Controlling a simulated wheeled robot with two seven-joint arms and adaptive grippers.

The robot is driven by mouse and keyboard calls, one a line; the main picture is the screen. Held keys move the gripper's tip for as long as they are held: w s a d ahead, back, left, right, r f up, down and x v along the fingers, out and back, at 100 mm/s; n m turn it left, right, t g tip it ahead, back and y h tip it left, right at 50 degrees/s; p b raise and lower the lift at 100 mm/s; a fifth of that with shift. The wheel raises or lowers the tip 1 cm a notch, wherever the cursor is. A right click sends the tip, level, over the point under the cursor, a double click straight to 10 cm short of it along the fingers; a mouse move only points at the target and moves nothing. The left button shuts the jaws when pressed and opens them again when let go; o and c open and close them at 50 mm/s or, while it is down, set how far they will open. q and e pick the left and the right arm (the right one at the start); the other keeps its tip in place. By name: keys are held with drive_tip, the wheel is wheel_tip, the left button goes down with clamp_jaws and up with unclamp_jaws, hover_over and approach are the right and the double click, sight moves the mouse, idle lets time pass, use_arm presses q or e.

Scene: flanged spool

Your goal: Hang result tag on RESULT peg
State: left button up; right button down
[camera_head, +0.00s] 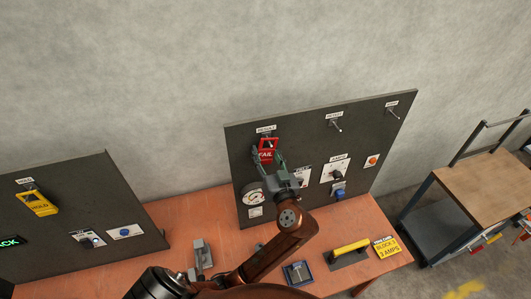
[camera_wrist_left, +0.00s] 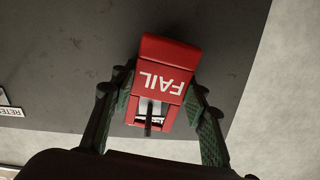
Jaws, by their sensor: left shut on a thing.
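The red result tag (camera_head: 268,146), lettered FAIL, is at the RESULT label (camera_head: 266,129) on the upper left of the middle dark board. My left gripper (camera_head: 268,158) is shut on the tag. The left wrist view shows the tag (camera_wrist_left: 168,75) between the two green-padded fingers of my left gripper (camera_wrist_left: 160,95), with its lettering upside down. A dark peg (camera_wrist_left: 148,118) shows in the tag's opening. I cannot tell how far it passes through. In the head view the tag and gripper mostly hide this peg. My right gripper is not in view.
Two empty pegs, one under the RETEST label (camera_head: 334,115), stand farther right on the board. A gauge (camera_head: 254,196) and a knob panel (camera_head: 336,171) sit lower. A yellow HOLD tag (camera_head: 38,203) hangs on the left board. The orange bench (camera_head: 190,215) holds small items.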

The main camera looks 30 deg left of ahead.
use_arm(q)
drive_tip(key=o, duration=1.1)
drive_tip(key=shift+o, duration=0.2)
drive_tip(key=v, duration=0.7)
drive_tip(key=shift+s+d, duration=0.15)
drive_tip(key=shift+d, duration=0.05)
